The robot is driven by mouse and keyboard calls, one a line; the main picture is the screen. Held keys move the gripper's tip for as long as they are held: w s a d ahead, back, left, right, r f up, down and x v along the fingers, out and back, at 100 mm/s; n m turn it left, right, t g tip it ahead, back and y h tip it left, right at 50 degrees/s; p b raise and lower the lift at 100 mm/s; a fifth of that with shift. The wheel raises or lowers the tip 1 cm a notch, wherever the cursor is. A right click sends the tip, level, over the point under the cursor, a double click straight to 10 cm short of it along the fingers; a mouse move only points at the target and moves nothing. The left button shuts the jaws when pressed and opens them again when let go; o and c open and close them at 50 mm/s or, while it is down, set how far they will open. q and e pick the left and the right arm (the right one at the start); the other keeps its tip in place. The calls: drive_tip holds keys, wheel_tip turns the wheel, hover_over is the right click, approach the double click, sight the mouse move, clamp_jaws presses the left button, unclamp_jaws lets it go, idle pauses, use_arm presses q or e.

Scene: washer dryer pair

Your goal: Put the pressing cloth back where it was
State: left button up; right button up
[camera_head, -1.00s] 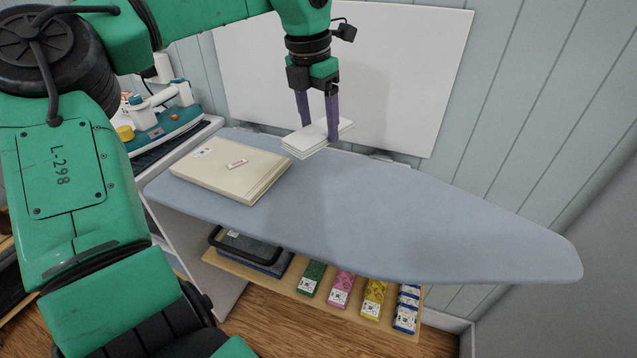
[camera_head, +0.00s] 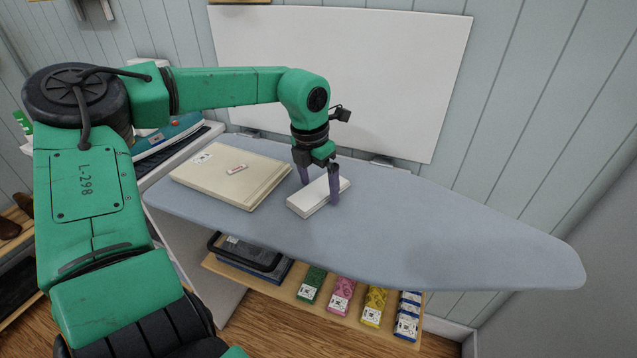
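The white folded pressing cloth (camera_head: 312,198) is at the middle of the blue-grey ironing board (camera_head: 420,225), at or just above its surface; I cannot tell whether it touches. My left gripper (camera_head: 320,188) points down with its two purple fingers on either side of the cloth, shut on it. A cream folded cloth stack (camera_head: 225,178) with a small label on top lies on the board to the left, a short gap from the pressing cloth. My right gripper is not in view.
A large white panel (camera_head: 350,70) stands against the wall behind the board. A wooden shelf (camera_head: 285,290) below holds a dark basket (camera_head: 245,250) and several coloured packets (camera_head: 341,294). The iron station (camera_head: 172,135) is partly hidden behind my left arm. The board's right half is clear.

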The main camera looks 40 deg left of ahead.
sight(313, 194)
use_arm(q)
wheel_tip(313, 194, up, 12)
drive_tip(key=s, duration=0.1)
drive_tip(key=shift+s, duration=0.4)
idle(0.3)
